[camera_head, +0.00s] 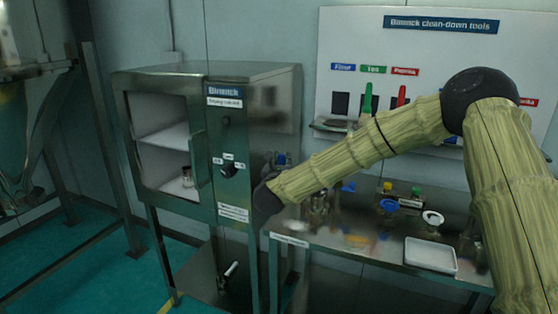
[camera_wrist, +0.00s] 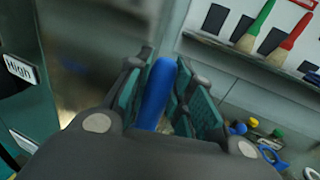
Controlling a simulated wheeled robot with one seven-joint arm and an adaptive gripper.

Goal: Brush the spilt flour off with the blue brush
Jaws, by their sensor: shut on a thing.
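My gripper (camera_wrist: 165,95) is shut on the blue handle of the blue brush (camera_wrist: 154,97) in the wrist view. The brush's bristles are hidden behind my gripper. In the head view my gripper (camera_head: 284,165) is mostly hidden behind my arm, beside the right side of the steel drying cabinet (camera_head: 262,110). I cannot clearly make out spilt flour in either view.
The tool board (camera_head: 350,50) holds a green brush (camera_head: 367,100) and a red brush (camera_head: 400,97) on its rack. The cabinet's door side adjoins the bench.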

